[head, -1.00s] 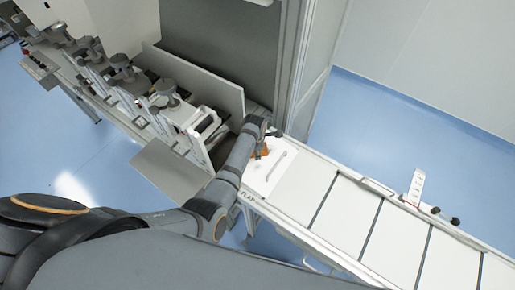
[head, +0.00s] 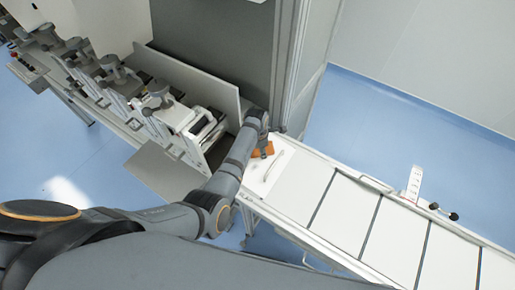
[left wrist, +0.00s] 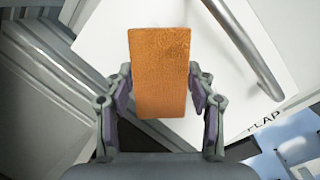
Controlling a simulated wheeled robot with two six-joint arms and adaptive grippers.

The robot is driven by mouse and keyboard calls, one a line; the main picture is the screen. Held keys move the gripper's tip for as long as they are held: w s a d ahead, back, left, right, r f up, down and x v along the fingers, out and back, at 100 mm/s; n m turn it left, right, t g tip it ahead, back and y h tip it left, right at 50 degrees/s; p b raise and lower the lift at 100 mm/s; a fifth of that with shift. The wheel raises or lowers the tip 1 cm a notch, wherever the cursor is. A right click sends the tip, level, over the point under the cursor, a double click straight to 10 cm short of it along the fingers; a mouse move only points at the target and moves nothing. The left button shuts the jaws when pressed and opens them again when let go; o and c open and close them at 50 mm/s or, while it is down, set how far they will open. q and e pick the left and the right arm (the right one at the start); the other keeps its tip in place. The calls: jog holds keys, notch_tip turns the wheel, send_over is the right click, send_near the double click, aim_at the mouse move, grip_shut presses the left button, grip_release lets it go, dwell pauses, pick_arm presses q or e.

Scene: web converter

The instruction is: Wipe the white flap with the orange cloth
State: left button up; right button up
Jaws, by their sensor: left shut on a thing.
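The white flap (head: 265,183) is the end panel of a long white table in the head view, with a metal bar handle on it. It also shows in the left wrist view (left wrist: 215,65), with the handle at right and the word FLAP near its lower right corner. My left gripper (left wrist: 160,90) is shut on the orange cloth (left wrist: 160,72), a flat block-like pad held between both fingers. In the head view the cloth (head: 262,150) is at the flap's far left part. I cannot tell whether it touches the flap. My right gripper is in neither view.
Several white panels (head: 340,213) continue to the right of the flap. A grey machine wall (head: 215,50) rises behind it. A bench with several grey devices (head: 158,97) stands at left. A small white sign (head: 414,182) and black knobs (head: 443,211) are on the table's far edge.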

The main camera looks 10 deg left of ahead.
pick_arm(q)
jog(key=shift+w+d+r, duration=0.1)
jog(key=shift+d+r, duration=0.4)
jog(key=shift+d, duration=0.25)
jog(key=a, duration=0.2)
jog(key=shift+w+a+r, duration=0.15)
jog(key=shift+w+a, duration=0.15)
jog(key=shift+w, duration=0.05)
jog(key=shift+w+a+p, duration=0.2)
jog(key=shift+a+p, duration=0.1)
jog(key=shift+a, duration=0.1)
jog(key=shift+s+d+r, duration=0.1)
jog(key=shift+d+r, duration=0.05)
jog(key=shift+r, duration=0.8)
jog(key=shift+s+d+r, duration=0.1)
jog(key=shift+d+r, duration=0.1)
jog(key=shift+r, duration=0.8)
jog(key=shift+s+d+r, duration=0.1)
jog(key=shift+d+r, duration=0.05)
jog(key=shift+r, duration=0.8)
